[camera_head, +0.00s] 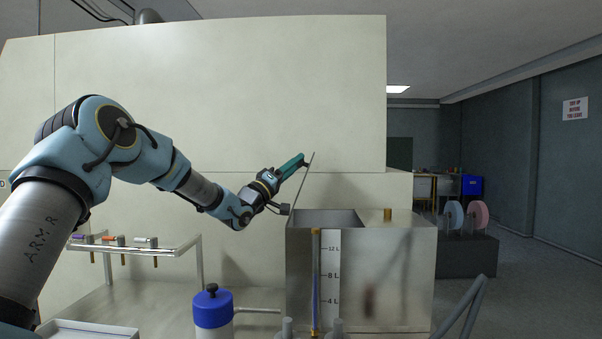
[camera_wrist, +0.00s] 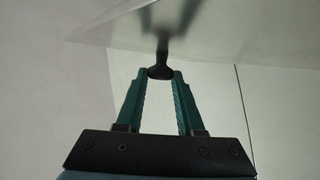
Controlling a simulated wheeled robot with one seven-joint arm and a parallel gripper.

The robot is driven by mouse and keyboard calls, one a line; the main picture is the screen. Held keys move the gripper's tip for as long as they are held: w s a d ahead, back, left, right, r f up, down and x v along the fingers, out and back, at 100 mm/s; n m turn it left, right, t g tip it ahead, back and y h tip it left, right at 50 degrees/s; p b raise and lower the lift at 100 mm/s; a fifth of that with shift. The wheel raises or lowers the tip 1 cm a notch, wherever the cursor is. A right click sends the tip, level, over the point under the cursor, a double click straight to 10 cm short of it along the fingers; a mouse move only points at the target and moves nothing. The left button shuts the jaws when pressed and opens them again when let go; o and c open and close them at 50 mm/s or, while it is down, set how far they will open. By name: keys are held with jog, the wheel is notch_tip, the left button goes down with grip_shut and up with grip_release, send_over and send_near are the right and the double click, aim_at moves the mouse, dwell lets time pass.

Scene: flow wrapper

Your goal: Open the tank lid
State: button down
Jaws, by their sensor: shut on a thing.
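The metal tank (camera_head: 400,265) stands right of centre in the head view, with a level scale on its front. Its lid (camera_head: 303,182) is a thin plate seen nearly edge-on, standing up steeply at the left edge of the dark top opening (camera_head: 330,217). In the wrist view the lid (camera_wrist: 230,30) fills the top, with a black knob (camera_wrist: 160,72) on it. My gripper (camera_head: 303,161) is at the upper part of the lid. In the wrist view my gripper (camera_wrist: 161,77) has its teal fingertips shut on the knob.
A blue-and-white canister (camera_head: 212,311) stands left of the tank at the front. A rack (camera_head: 135,244) with several small coloured-handled tools is farther left. A large pale panel rises behind. Pink and blue rolls (camera_head: 478,215) stand at the right.

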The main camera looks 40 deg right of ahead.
jog(key=shift+w+a, duration=0.1)
jog(key=shift+w, duration=0.05)
dwell(0.3)
jog(key=c, duration=0.5)
grip_release()
jog(key=shift+c, duration=0.2)
jog(key=b+v, duration=0.3)
jog(key=v, duration=0.8)
jog(key=shift+b, duration=0.4)
